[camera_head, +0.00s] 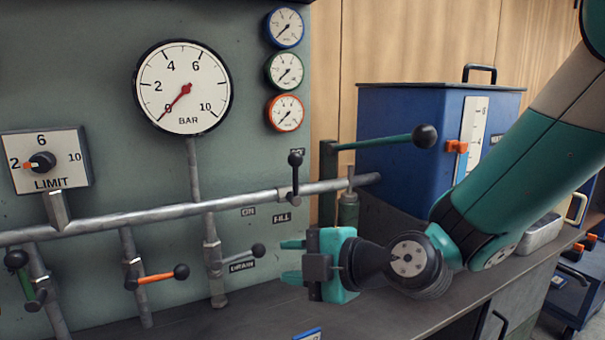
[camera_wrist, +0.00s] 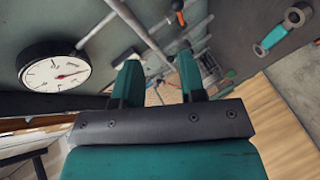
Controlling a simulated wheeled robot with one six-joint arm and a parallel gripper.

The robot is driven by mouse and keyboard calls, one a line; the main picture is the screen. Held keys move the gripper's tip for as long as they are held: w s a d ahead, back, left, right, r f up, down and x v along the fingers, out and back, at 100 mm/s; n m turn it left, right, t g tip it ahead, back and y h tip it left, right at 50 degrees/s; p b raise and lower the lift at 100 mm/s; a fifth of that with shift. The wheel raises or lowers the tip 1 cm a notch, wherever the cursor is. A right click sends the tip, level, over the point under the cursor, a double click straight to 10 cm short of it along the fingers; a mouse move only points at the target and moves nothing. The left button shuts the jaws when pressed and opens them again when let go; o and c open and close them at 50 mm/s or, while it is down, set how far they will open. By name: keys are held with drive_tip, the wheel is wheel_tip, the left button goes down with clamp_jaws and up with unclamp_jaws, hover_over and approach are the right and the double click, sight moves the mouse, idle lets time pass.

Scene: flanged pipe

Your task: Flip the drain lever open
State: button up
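The drain lever (camera_head: 240,256) is a short grey handle with a black knob, above the DRAIN label (camera_head: 242,266). It sticks out to the right, tilted slightly up, from the valve on a vertical branch pipe (camera_head: 213,262). My gripper (camera_head: 292,260) is open in the head view, its two teal fingers pointing left, with the knob just left of the fingertips. I see no contact, but the depth gap is hard to judge. The wrist view shows both fingers apart (camera_wrist: 160,78) with nothing clearly held; I cannot surely pick out the drain lever there.
A main pipe (camera_head: 130,217) crosses the panel above. An orange lever (camera_head: 157,278) and a green lever (camera_head: 28,285) sit on branches to the left. A black-knobbed upright lever (camera_head: 295,175) and a blue tank (camera_head: 400,130) stand above and behind. The bench (camera_head: 220,325) is mostly clear in front.

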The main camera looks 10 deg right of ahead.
drive_tip(key=s+r+m+g+h+p, duration=0.1)
drive_tip(key=s+r+m+g+p, duration=0.3)
drive_tip(key=r+p, duration=0.6)
drive_tip(key=shift+s+r+p, duration=0.3)
drive_tip(key=shift+s+r, duration=0.45)
drive_tip(key=shift+s, duration=0.45)
